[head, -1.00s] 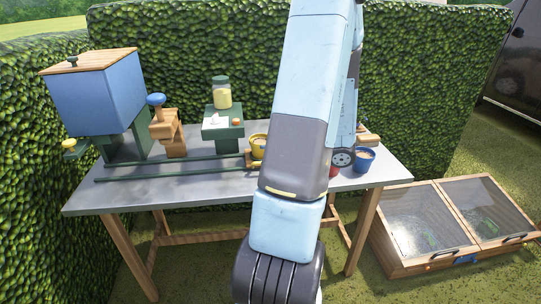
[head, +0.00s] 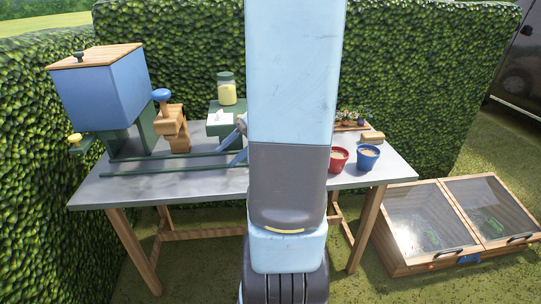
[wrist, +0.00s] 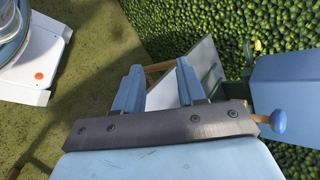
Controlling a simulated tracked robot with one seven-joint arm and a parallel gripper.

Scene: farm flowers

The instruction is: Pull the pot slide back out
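The pot slide and yellow pot are hidden behind my arm in the head view. The green rails (head: 172,172) run along the grey table's front and pass behind my arm. Part of my gripper (head: 239,140) shows at the arm's left side, low over the rails. In the wrist view, my gripper (wrist: 158,75) has its two blue fingers well apart. A strip of wood (wrist: 157,68) shows between them; I cannot tell whether it is the slide or part of the table. No grip on anything shows.
The blue hopper (head: 103,95) and the wooden press with a blue knob (head: 161,95) stand left. A jar (head: 227,90) stands on a green stand behind. Red (head: 338,160) and blue (head: 367,158) pots stand right. A cold frame (head: 420,225) is on the grass.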

